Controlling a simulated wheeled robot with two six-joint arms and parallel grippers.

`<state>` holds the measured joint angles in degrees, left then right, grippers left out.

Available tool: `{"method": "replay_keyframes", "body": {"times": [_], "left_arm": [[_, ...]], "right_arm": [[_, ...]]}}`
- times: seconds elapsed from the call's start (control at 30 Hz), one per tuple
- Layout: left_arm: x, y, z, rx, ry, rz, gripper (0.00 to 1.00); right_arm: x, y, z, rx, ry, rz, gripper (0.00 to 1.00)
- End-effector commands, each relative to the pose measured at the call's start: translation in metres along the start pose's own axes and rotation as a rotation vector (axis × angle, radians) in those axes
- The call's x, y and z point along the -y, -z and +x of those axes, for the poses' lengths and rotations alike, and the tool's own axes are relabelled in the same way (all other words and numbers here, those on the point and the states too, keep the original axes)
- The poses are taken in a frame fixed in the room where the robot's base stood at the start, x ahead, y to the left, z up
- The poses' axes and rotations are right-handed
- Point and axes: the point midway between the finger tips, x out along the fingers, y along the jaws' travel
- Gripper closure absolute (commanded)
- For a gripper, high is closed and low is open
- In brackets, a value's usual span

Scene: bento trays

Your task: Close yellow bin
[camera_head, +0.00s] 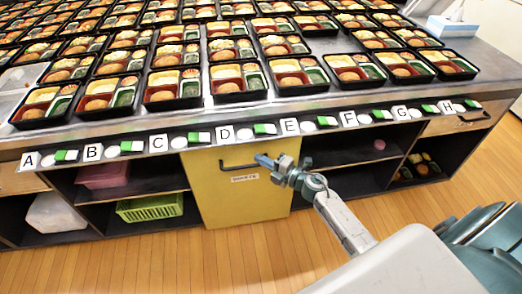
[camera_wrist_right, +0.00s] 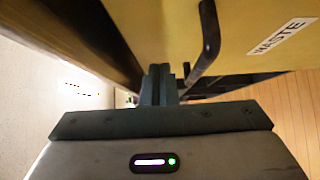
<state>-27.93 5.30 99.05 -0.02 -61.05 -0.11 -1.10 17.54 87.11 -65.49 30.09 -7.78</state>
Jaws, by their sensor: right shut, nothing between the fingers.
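The yellow bin (camera_head: 215,200) stands under the counter in the middle of the head view. Its front carries a small white label and a dark bar handle (camera_head: 229,167). In the right wrist view its yellow front (camera_wrist_right: 235,25) fills the top, with the WASTE label and the black handle (camera_wrist_right: 208,45). My right gripper (camera_head: 264,160) is in front of the bin's upper part, by the handle's right end. Its fingers (camera_wrist_right: 158,75) are together and empty, beside the handle, not around it. I cannot tell whether they touch the bin, or whether its front is flush. My left gripper is out of view.
The counter (camera_head: 330,107) above holds rows of bento trays and a strip of lettered labels along its front edge. Open shelves flank the bin, with a green basket (camera_head: 150,208) and a pink container (camera_head: 102,175) on the left. The wooden floor in front is clear.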

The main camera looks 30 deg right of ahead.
Motion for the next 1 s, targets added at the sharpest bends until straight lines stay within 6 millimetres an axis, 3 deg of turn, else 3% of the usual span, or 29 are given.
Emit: {"method": "replay_keyframes", "body": {"times": [0.2, 0.73, 1.0], "left_arm": [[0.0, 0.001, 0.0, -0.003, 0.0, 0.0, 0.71], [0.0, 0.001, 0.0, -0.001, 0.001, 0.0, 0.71], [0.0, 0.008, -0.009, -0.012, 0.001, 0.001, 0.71]], "right_arm": [[0.001, -0.021, 0.018, 0.0, 0.002, -0.003, 1.0], [0.001, -0.029, 0.025, 0.001, 0.002, -0.003, 1.0], [0.001, -0.056, 0.052, 0.002, 0.0, -0.003, 1.0]]}}
